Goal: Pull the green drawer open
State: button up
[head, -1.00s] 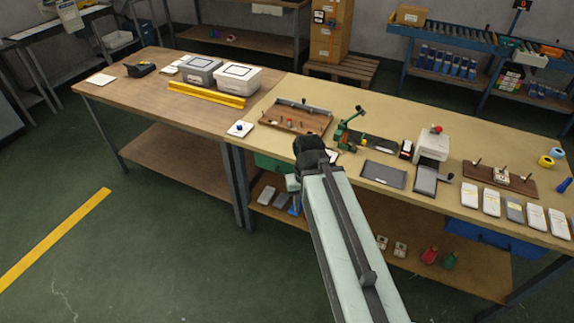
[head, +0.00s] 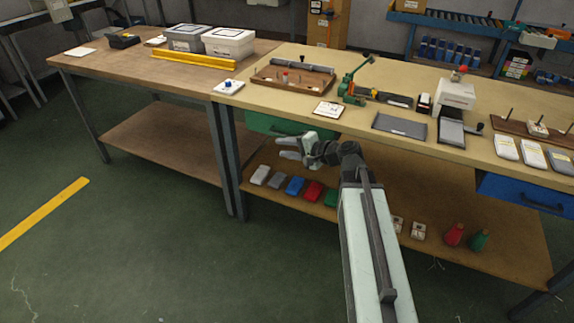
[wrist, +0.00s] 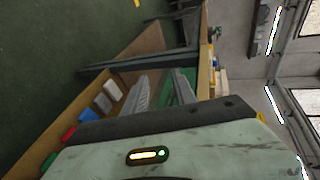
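The green drawer (head: 262,125) hangs under the front edge of the tan workbench (head: 300,88), at its left end. It looks shut, and its handle cannot be made out clearly. My gripper (head: 279,147) points left, just in front of and slightly below the drawer in the head view. Its two grey fingers are apart, with nothing seen between them. In the wrist view my gripper (wrist: 160,75) has its fingers reaching toward the bench, with the green drawer (wrist: 184,84) beside the right finger. I cannot tell whether they touch.
A blue drawer (head: 525,192) hangs at the bench's right. The lower shelf (head: 370,222) holds several coloured packs and red and green bottles. A bench leg (head: 230,160) stands left of the drawer. Green floor (head: 150,260) is free in front.

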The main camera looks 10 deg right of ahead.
aim_at(286, 135)
jog(key=w+d+f+m+t+b, duration=0.1)
jog(key=w+d+m+t+b, duration=0.25)
jog(key=d, duration=0.25)
jog(key=shift+m, duration=0.35)
jog(key=b+x, duration=0.1)
jog(key=x, duration=0.6)
jog(key=shift+w+a+f, duration=0.2)
jog(key=shift+w, duration=0.05)
jog(key=shift+c, duration=0.2)
jog(key=shift+s, duration=0.1)
grip_shut()
